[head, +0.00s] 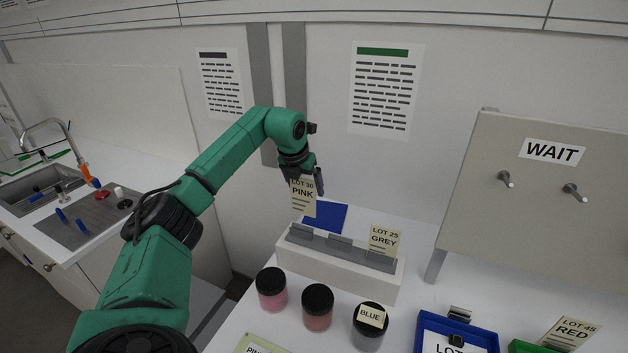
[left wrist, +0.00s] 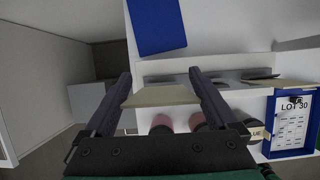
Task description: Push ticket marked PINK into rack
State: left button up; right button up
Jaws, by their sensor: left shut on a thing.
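My left gripper (head: 306,182) is shut on the cream ticket marked LOT 30 PINK (head: 302,204), which hangs upright. In the head view the ticket appears above and behind the left end of the rack (head: 340,273), a white block with grey slots on top. The ticket looks apart from the rack. In the left wrist view the ticket (left wrist: 160,97) spans edge-on between the two fingers. A ticket marked LOT 25 GREY (head: 384,241) stands in the rack's right slot; the left and middle slots show no ticket. My right gripper is not in view.
A blue sheet (head: 325,217) lies behind the rack. Jars with black lids (head: 318,299) stand in front of it. A blue clipboard (head: 484,336) and a LOT 45 RED ticket (head: 571,331) are at front right. A WAIT board (head: 535,195) rises at right.

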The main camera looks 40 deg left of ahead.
aim_at(302, 208)
pick_arm(q)
jog(key=shift+s+r, duration=0.3)
jog(key=shift+s, duration=0.3)
jog(key=shift+s+r, duration=0.3)
jog(key=shift+s, duration=0.25)
jog(key=shift+f, duration=0.1)
jog(key=x, duration=0.1)
jog(key=b+x, duration=0.1)
jog(key=x, duration=0.1)
jog(key=b+x, duration=0.1)
jog(key=shift+d+f, duration=0.2)
jog(key=shift+f, duration=0.05)
jog(key=shift+s+f, duration=0.1)
jog(key=shift+f, duration=0.1)
jog(key=shift+s, duration=0.15)
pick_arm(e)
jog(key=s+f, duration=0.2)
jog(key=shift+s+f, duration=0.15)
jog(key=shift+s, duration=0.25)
pick_arm(q)
jog(key=shift+f, duration=0.15)
jog(key=shift+f+b, duration=1.35)
jog(key=shift+f, duration=0.55)
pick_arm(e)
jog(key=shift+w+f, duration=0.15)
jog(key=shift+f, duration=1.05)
